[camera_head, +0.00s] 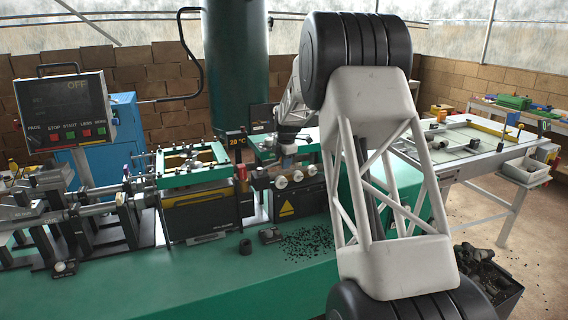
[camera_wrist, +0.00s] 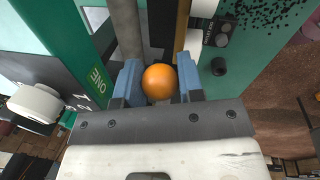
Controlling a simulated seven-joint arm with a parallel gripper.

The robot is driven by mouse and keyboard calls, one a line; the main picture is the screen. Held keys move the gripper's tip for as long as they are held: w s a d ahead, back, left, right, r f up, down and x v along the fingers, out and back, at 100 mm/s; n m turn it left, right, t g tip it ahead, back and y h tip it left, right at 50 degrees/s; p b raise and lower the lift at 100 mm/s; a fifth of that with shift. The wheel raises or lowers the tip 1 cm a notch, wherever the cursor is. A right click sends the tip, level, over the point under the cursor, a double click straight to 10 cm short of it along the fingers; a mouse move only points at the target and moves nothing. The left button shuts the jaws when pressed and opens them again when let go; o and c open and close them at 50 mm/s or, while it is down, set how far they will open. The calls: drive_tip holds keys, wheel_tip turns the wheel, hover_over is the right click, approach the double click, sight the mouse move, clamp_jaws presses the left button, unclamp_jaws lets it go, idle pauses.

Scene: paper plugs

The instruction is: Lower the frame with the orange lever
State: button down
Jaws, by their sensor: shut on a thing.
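The orange ball knob of the lever (camera_wrist: 159,82) sits between the two blue fingers of my gripper (camera_wrist: 155,88) in the wrist view. My gripper is shut on it, one finger on each side. In the head view my gripper (camera_head: 288,150) is at the machine right of centre, small and partly behind my own arm; the orange knob is hidden there. A green frame with light bars (camera_head: 191,164) lies roughly level on top of the machine, left of my gripper. Another green part (camera_head: 267,154) is close beside my gripper; I cannot tell which frame the lever moves.
A control screen (camera_head: 66,105) stands at the left. Dark granules (camera_head: 308,243) and small black parts (camera_head: 268,235) lie on the green bench (camera_head: 180,290). A white-framed table (camera_head: 470,145) is at the right, and a dark bin (camera_head: 490,275) stands below it.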

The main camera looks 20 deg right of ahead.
drive_tip(key=shift+w, duration=0.2)
idle(0.3)
drive_tip(key=c, duration=0.8)
unclamp_jaws()
drive_tip(key=shift+o, duration=0.2)
drive_tip(key=shift+s+d+r, duration=0.1)
drive_tip(key=shift+s+r, duration=0.15)
drive_tip(key=shift+r, duration=1.05)
drive_tip(key=shift+s+a+r, duration=0.1)
drive_tip(key=shift+s+r, duration=0.15)
drive_tip(key=shift+r, duration=1)
drive_tip(key=shift+s+d+r, duration=0.1)
drive_tip(key=shift+s+r, duration=0.15)
drive_tip(key=shift+r, duration=1.05)
